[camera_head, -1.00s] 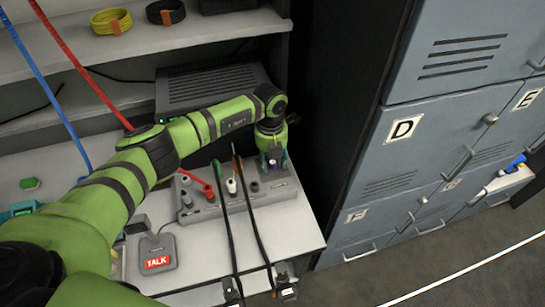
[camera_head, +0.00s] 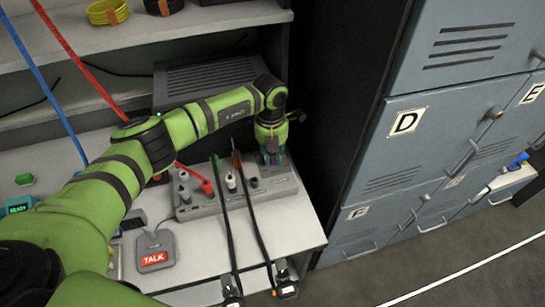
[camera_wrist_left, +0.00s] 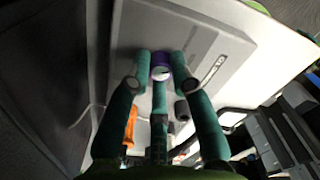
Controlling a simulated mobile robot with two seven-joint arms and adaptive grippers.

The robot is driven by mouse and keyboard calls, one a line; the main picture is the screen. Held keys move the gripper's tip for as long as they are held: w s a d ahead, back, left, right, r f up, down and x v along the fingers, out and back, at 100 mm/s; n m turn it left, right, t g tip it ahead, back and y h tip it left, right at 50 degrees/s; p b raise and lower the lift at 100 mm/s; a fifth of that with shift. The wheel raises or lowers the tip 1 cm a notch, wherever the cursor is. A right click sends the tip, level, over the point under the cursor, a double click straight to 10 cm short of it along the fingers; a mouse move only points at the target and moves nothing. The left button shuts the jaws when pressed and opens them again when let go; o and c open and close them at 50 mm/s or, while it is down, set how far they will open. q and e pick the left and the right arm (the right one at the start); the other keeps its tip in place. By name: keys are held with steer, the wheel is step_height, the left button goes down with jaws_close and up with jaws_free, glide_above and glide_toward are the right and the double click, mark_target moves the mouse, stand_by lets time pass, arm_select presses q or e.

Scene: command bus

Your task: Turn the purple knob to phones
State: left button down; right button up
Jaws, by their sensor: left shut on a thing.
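The purple knob (camera_wrist_left: 161,66) sits on the grey control panel (camera_wrist_left: 135,30) in the left wrist view. The teal fingers of my left gripper (camera_wrist_left: 161,71) close around the knob from several sides and are shut on it. In the head view my left gripper (camera_head: 271,158) points down at the right end of the same panel (camera_head: 210,207). The knob is mostly hidden there by the fingers, and its pointer and the phones label cannot be read. My right gripper is in neither view.
A TALK switch (camera_head: 154,259) lies on the desk. A dark grey unit (camera_head: 208,85) is behind my arm. Grey lockers (camera_head: 435,135) stand to the right.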

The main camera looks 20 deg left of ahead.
mark_target(272, 156)
arm_select(q)
steer(key=m+b, duration=0.3)
steer(key=shift+f, duration=0.25)
steer(key=shift+r+m+b, duration=0.2)
steer(key=shift+m+b, duration=1.5)
steer(key=shift+m, duration=0.2)
steer(key=c, duration=1.1)
jaws_free()
steer(key=shift+r, duration=0.1)
step_height(272, 156, up, 12)
steer(key=shift+w, duration=0.15)
